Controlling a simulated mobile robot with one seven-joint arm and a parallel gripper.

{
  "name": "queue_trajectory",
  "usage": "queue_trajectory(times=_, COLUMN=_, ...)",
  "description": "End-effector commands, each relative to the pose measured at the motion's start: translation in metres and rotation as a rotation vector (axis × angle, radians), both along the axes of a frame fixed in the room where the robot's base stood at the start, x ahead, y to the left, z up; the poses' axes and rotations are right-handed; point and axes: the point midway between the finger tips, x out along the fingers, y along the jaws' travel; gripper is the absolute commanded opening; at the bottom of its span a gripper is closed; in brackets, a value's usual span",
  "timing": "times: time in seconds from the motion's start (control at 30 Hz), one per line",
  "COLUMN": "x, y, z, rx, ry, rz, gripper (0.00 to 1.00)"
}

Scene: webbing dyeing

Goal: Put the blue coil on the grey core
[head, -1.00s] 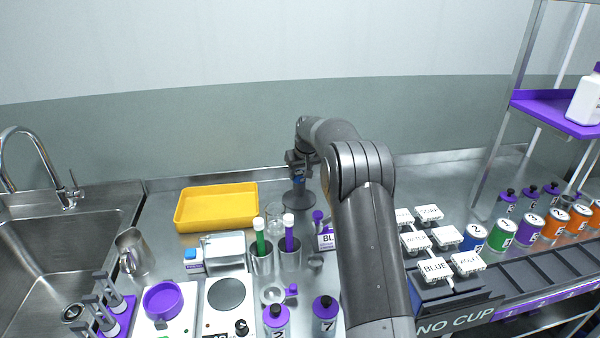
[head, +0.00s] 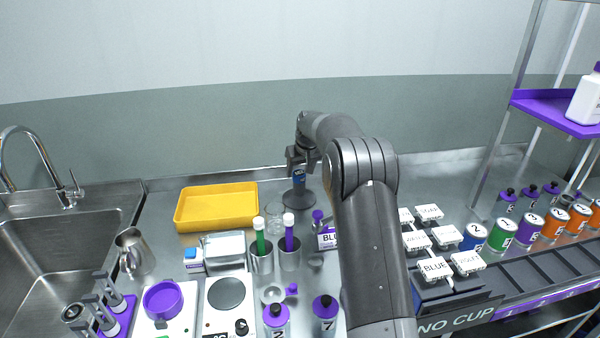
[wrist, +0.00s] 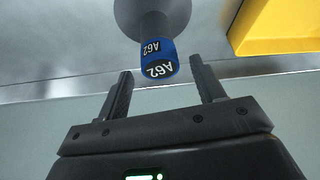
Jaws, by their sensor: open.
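The blue coil (wrist: 158,60), marked A62, is around the upper end of the grey core (wrist: 152,24), a post on a round grey base. In the head view the blue coil (head: 299,175) shows just below my gripper (head: 299,160), and the round base (head: 298,199) rests on the steel counter. In the wrist view my gripper (wrist: 160,72) is open, with one finger to each side of the coil and a gap on both sides. Nothing is held. How the coil is seated on the core is not fully clear.
A yellow tray (head: 215,226) lies left of the stand. Metal beakers (head: 290,260) with green and purple tubes stand in front of it. Labelled white-lidded boxes (head: 434,268) and several cans are at right. Counter behind is clear.

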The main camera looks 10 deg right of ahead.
Motion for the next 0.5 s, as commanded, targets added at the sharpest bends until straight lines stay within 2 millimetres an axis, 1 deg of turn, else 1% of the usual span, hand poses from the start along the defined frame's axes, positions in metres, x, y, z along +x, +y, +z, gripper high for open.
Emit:
queue_trajectory(times=0.03, x=-0.003, y=-0.001, z=0.012, rx=0.000, ry=-0.004, rz=0.000, gripper=0.62)
queue_trajectory(times=0.3, x=-0.026, y=-0.005, z=0.065, rx=0.000, ry=-0.004, rz=0.000, gripper=0.62)
queue_trajectory(times=0.4, x=-0.032, y=-0.007, z=0.079, rx=0.000, ry=-0.003, rz=0.000, gripper=0.62)
queue_trajectory(times=0.5, x=-0.036, y=-0.007, z=0.090, rx=-0.001, ry=-0.002, rz=0.000, gripper=0.62)
